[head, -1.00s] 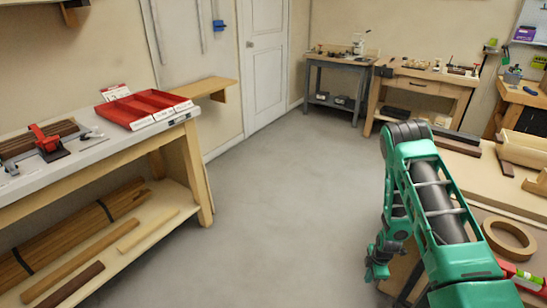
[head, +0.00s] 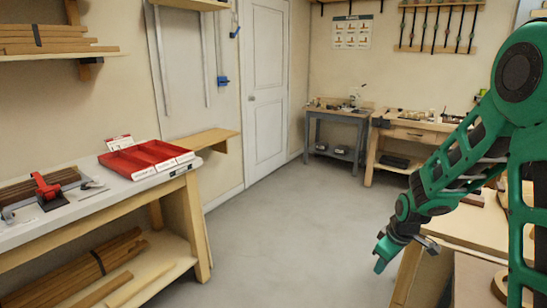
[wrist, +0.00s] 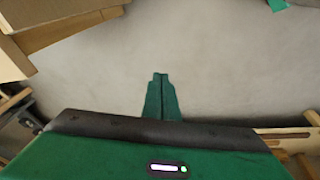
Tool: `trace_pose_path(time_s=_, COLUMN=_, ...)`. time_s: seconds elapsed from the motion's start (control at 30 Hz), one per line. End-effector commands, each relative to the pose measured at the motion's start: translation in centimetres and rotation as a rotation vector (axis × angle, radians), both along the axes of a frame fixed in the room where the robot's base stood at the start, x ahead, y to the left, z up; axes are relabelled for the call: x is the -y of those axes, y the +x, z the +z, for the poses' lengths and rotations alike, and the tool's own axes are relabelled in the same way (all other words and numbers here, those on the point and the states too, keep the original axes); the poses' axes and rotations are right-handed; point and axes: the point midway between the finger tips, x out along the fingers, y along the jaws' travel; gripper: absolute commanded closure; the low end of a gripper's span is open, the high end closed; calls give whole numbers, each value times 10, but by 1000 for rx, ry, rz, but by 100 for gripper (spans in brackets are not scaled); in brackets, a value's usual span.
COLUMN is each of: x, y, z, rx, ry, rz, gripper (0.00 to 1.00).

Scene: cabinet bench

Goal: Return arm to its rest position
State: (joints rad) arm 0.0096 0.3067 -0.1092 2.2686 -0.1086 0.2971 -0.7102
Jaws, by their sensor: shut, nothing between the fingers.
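My arm, green with dark joints, reaches in from the right edge of the head view and bends down toward the floor. My gripper (head: 382,258) hangs at the arm's lower end over open floor, beside the left edge of the wooden workbench (head: 468,229). In the wrist view my gripper (wrist: 160,78) shows its two green fingers pressed together, with nothing between them. Bare grey floor lies beyond the fingertips.
A bench (head: 112,193) on the left carries a red divided tray (head: 147,158) and a red clamp-like tool (head: 48,191). A grey table (head: 338,115) and another workbench (head: 425,135) stand at the back. The middle floor is clear.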

Motion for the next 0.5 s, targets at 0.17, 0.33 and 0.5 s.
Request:
trace_pose_path(time_s=0.17, x=-9, y=-30, z=56, rx=30, ry=37, rz=-137, gripper=100)
trace_pose_path(time_s=0.33, x=-17, y=-64, z=99, rx=54, ry=73, rz=-270, gripper=100)
trace_pose_path(time_s=0.5, x=-22, y=-102, z=133, rx=77, ry=109, rz=-402, gripper=100)
